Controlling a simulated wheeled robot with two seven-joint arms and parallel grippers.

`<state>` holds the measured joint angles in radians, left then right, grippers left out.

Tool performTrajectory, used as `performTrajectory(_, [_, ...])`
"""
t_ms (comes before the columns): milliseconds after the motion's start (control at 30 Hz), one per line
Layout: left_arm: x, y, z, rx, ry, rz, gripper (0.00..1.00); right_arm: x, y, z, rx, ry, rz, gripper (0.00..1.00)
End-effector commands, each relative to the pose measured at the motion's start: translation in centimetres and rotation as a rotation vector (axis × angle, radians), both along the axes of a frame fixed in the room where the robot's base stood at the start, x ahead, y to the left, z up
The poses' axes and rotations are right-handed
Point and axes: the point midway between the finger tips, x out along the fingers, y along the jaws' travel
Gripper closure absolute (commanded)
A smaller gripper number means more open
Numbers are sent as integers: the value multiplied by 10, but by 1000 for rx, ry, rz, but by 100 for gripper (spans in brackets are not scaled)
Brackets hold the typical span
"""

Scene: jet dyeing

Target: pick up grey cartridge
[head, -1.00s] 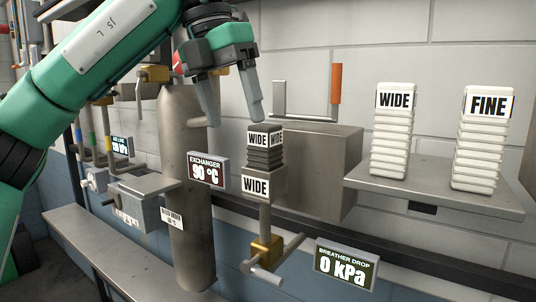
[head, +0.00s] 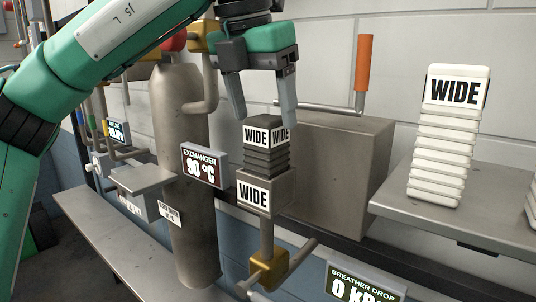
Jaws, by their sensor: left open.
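The grey cartridge (head: 262,161) is a dark ribbed block with WIDE labels on its upper faces. It sits upright on a grey holder (head: 254,194) that also carries a WIDE label. My left gripper (head: 266,120) is above the cartridge in the head view, fingers pointing down and spread apart. Its fingertips are near the cartridge's top, one to each side in the picture; I cannot tell the exact depth. Nothing is between the fingers. My right gripper is not in view.
A white WIDE cartridge (head: 440,138) stands on a metal shelf (head: 455,212) at right, with another white one cut off at the edge. A grey box (head: 345,178) with an orange-handled lever (head: 364,65) is behind. A grey cylinder (head: 184,190) and the exchanger display (head: 204,165) are left.

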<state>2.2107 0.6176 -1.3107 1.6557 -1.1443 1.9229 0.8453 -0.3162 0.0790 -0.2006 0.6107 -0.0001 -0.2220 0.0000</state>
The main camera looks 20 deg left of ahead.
Motion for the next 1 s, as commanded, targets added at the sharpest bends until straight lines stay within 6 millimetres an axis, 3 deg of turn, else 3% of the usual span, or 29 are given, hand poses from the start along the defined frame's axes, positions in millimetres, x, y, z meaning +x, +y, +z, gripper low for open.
performTrajectory(100, [1, 0, -6, -2, -2, 0, 29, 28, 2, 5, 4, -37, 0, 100])
performTrajectory(233, [4, -1, -10, -1, -1, 1, 29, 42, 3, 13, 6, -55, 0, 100])
performTrajectory(600, [18, -5, -48, -1, 0, -1, 29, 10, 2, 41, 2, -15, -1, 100])
performTrajectory(933, [19, -6, -56, -2, -1, -1, 29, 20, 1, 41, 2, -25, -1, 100])
performTrajectory(1000, [19, -6, -56, -2, -1, -1, 43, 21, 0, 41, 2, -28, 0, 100])
